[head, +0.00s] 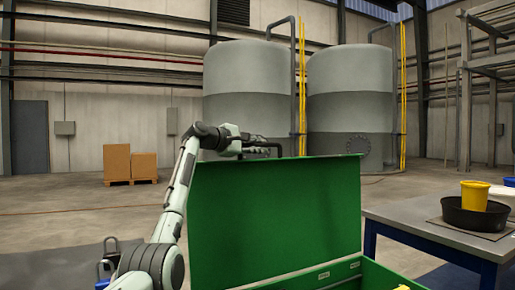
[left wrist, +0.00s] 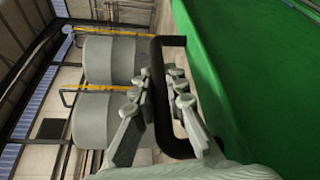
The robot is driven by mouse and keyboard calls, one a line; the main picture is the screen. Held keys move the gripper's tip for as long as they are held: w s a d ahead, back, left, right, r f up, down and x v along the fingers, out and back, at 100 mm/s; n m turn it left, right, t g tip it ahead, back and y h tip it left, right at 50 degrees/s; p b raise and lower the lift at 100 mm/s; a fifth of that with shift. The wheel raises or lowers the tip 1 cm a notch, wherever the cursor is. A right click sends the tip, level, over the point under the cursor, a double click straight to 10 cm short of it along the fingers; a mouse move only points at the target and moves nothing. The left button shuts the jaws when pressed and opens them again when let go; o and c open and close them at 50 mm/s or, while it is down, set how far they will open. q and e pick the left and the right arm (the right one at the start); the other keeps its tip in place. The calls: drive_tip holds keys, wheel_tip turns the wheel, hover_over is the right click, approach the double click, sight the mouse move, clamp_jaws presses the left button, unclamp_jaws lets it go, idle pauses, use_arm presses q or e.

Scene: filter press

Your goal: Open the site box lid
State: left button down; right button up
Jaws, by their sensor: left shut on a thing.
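The green site box lid (head: 275,220) stands raised, close to upright, above the box (head: 376,277). Only a right part of the box shows at the bottom of the head view. My left gripper (head: 262,148) is at the lid's top edge, shut on the black lid handle (left wrist: 163,118). In the left wrist view the fingers of my left gripper (left wrist: 161,95) lie on both sides of the handle, beside the green lid (left wrist: 255,70). My right gripper is not in view.
A table (head: 410,214) with a blue frame stands to the right of the box. It bears a black pan (head: 462,218) and a yellow cup (head: 474,196). Cardboard boxes (head: 117,162) and grey tanks (head: 248,80) stand far behind. Floor behind the lid is open.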

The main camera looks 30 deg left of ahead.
use_arm(q)
drive_tip(key=shift+d+r, duration=0.1)
drive_tip(key=c, duration=1.5)
unclamp_jaws()
drive_tip(key=shift+c, duration=0.2)
drive_tip(key=shift+s, duration=0.15)
drive_tip(key=shift+s+a, duration=0.2)
drive_tip(key=shift+s, duration=0.15)
drive_tip(key=v, duration=0.6)
drive_tip(key=shift+s, duration=0.25)
